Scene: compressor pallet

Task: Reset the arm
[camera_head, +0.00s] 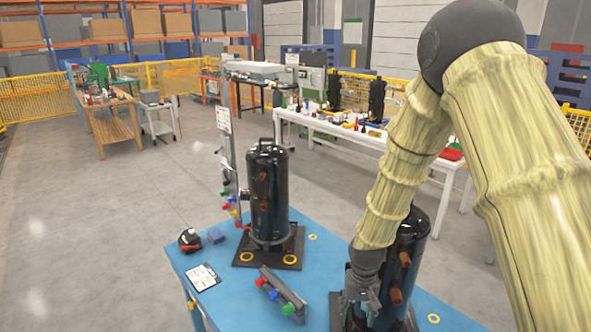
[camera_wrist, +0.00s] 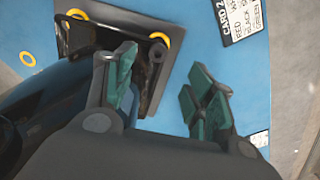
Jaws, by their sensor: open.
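My arm comes down from the upper right in the head view. My gripper (camera_head: 362,300) is low over the blue table (camera_head: 225,262), in front of the right black compressor (camera_head: 408,240) and partly hiding it. A dark cylinder (camera_wrist: 40,115) lies close along the left finger in that view. A second black compressor (camera_head: 270,195) stands upright on its base plate to the left in the head view. I cannot tell whether my gripper touches the right compressor.
A bar with coloured knobs (camera_head: 282,292), a card (camera_head: 203,277), a red-and-black item (camera_head: 189,240) and a small blue block (camera_head: 216,235) lie on the table. A white workbench (camera_head: 335,132) with several items stands behind. Open floor (camera_head: 90,220) lies left.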

